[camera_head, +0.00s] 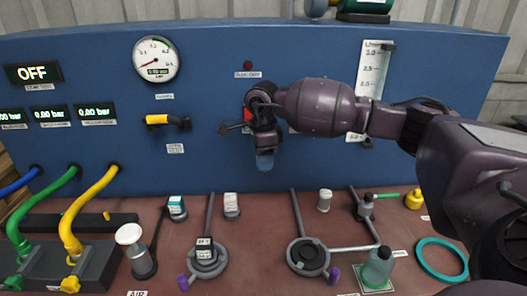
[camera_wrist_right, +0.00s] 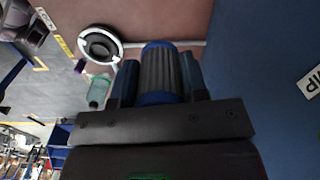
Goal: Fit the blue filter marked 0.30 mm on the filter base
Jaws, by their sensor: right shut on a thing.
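My right gripper (camera_head: 265,148) is in front of the blue panel, pointing down over the back of the brown bench. In the right wrist view it is shut on a dark ribbed cylinder with blue ends, the blue filter (camera_wrist_right: 160,72), held in the air. Its blue end (camera_head: 265,162) shows below the gripper in the head view. Its marking cannot be seen. A round black-topped holder (camera_head: 308,254), seemingly the filter base, stands on the bench below and to the right, apart from the filter; it also shows in the wrist view (camera_wrist_right: 100,44).
A similar holder (camera_head: 204,261) carries a labelled block. Small labelled cylinders (camera_head: 177,207) and (camera_head: 231,206) stand behind it. A green bottle (camera_head: 377,267) and teal ring (camera_head: 441,260) lie to the right. Coloured hoses (camera_head: 90,212) fill the left. The panel (camera_head: 220,75) rises close behind.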

